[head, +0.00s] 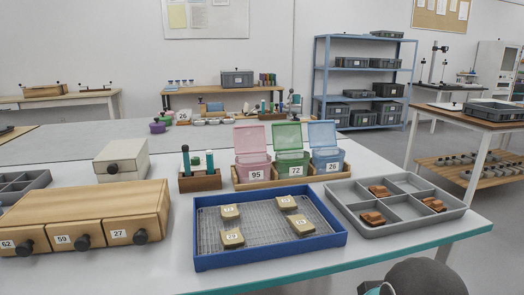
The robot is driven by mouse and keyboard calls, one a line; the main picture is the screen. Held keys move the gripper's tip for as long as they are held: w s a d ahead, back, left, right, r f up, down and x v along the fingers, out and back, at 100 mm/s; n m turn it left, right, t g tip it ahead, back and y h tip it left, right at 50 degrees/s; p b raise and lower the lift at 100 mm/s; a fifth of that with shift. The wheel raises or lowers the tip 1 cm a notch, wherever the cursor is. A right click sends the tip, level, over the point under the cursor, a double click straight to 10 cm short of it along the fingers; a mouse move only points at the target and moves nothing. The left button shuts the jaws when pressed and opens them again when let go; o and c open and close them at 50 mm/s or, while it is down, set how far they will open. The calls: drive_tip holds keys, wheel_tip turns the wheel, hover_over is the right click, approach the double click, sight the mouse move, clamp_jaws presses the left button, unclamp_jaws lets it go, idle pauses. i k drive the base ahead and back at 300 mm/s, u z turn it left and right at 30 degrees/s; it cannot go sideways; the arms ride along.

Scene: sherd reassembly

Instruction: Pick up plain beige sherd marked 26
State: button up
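Several plain beige sherds with small white labels lie apart on the mesh of a blue tray (270,259) on the near table. One is at the back left (230,212), one at the back right (287,203), one at the front left (231,238) and one at the front right (301,224). Their label numbers are too small to read surely, so I cannot tell which is 26. My gripper is not clearly in view; only a dark rounded part, likely of my arm, shows at the bottom right edge.
A grey divided tray (448,212) with reddish-brown sherds stands right of the blue tray. Behind are open-lidded pink (252,172), green (290,165) and blue (327,161) boxes marked 95, 72 and 26. A wooden drawer unit (100,200) stands left. The front table edge is clear.

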sight(300, 224)
drive_tip(key=z, duration=1.95)
drive_tip(key=k, duration=1.5)
drive_tip(key=u, duration=0.15)
